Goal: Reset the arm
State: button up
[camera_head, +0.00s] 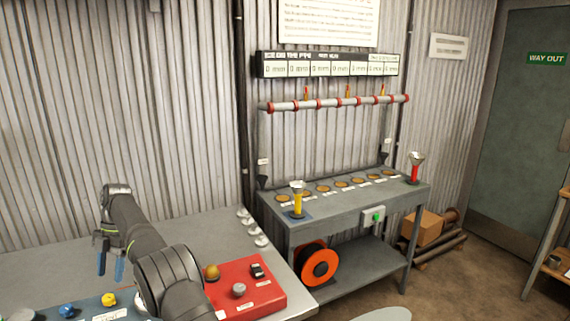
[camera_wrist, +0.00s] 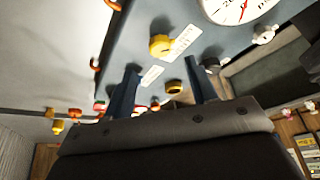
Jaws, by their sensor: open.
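My gripper (camera_head: 110,262) hangs at the left in the head view, with its blue fingers pointing down above the grey bench (camera_head: 195,232). In the wrist view my gripper (camera_wrist: 160,90) shows two dark fingers spread apart with nothing between them. Past the fingers is a blue-grey panel (camera_wrist: 135,40) with a yellow knob (camera_wrist: 160,45) and part of a round white gauge (camera_wrist: 238,8). My arm crosses the front of the bench and hides part of it.
A red box (camera_head: 262,294) with knobs sits on the bench beside my arm. Blue (camera_head: 67,310) and yellow (camera_head: 109,299) knobs are at the lower left. A second table (camera_head: 345,207) holds a yellow nozzle (camera_head: 298,196) and a red nozzle (camera_head: 414,170). An orange reel (camera_head: 320,266) sits below.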

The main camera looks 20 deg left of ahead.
aim_at(109, 297)
jog(key=x, duration=0.6)
jog(key=shift+s+d+f, duration=0.1)
jog(key=shift+s+f, duration=0.05)
jog(key=shift+f, duration=0.15)
jog(key=shift+d+r+m+y, duration=0.1)
jog(key=shift+m+y, duration=0.2)
jog(key=shift+m, duration=0.7)
jog(key=m+y, duration=0.1)
jog(key=m, duration=0.2)
jog(key=m+t+y, duration=0.1)
jog(key=m, duration=0.2)
jog(key=shift+d, duration=0.2)
jog(key=m, duration=0.2)
jog(key=m+t+y, duration=0.1)
jog(key=m, duration=0.2)
jog(key=shift+s+d+t, duration=0.1)
jog(key=shift+s+t, duration=0.15)
jog(key=shift+t, duration=0.05)
jog(key=m+t, duration=0.1)
jog(key=m, duration=0.1)
jog(key=m+t, duration=0.1)
jog(key=m, duration=0.2)
jog(key=shift+s+y, duration=0.15)
jog(key=shift+y, duration=0.25)
jog(key=shift+v, duration=0.95)
jog(key=shift+o, duration=0.2)
